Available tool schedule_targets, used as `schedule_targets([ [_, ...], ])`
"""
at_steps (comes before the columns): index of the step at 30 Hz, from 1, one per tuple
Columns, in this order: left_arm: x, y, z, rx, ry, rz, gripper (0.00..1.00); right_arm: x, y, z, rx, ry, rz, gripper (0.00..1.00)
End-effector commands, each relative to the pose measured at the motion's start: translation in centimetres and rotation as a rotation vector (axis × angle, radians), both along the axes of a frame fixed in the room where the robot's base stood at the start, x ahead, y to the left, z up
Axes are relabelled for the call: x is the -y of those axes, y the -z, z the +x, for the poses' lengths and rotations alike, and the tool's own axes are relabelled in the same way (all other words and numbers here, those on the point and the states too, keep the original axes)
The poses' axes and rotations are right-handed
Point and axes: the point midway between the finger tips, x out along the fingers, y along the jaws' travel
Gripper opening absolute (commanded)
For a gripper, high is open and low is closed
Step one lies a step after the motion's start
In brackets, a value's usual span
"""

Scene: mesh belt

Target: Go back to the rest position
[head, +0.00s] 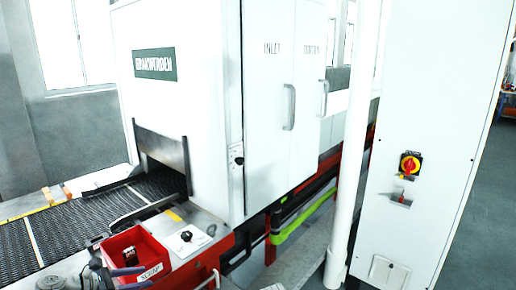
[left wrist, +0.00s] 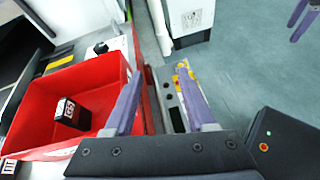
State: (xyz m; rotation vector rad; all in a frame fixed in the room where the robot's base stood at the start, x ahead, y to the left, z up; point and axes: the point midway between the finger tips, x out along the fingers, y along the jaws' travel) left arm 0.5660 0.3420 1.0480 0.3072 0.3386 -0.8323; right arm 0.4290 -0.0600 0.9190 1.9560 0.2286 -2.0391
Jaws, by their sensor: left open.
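My left gripper (head: 122,272) is low at the left of the head view, at the near edge of a red bin (head: 163,256). In the left wrist view its two purple fingers (left wrist: 160,102) stand apart with nothing between them. The left finger overlaps the right wall of the red bin (left wrist: 108,68) in that picture; I cannot tell whether they touch. A small dark box with a white label (left wrist: 69,114) lies inside the bin. Two purple finger-like parts (left wrist: 303,20) at the upper right of the wrist view appear to be my right gripper, partly cut off.
A black mesh belt (head: 80,228) runs into a white machine (head: 200,110). A control plate with a black knob (head: 186,236) is beside the bin. A white pole (head: 352,150) and a cabinet with a red-yellow switch (head: 410,164) stand to the right. Grey floor (head: 478,235) is clear at far right.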

Motion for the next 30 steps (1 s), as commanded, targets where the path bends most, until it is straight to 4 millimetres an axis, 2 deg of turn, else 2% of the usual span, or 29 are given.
schedule_targets([
  [8,7.0,3.2,-0.4,0.028,0.248,0.235,0.56,0.0,0.0,0.0,0.0,0.0,0.0,0.62],
  [11,10.3,4.8,-1.1,0.053,0.391,0.355,0.56,0.0,0.0,0.0,0.0,0.0,0.0,0.62],
  [15,16.0,7.6,-3.0,0.118,0.688,0.577,0.56,0.0,0.0,0.0,0.0,0.0,0.0,0.62],
  [21,22.3,10.9,-7.0,0.259,1.191,0.888,0.56,0.0,0.0,0.0,0.0,0.0,0.0,0.62],
  [24,24.5,12.0,-9.1,0.342,1.452,1.02,0.56,0.0,0.0,0.0,0.0,0.0,0.0,0.62],
  [30,27.1,13.0,-12.2,0.49,1.915,1.213,0.56,0.0,0.0,0.0,0.0,0.0,0.0,0.62],
])
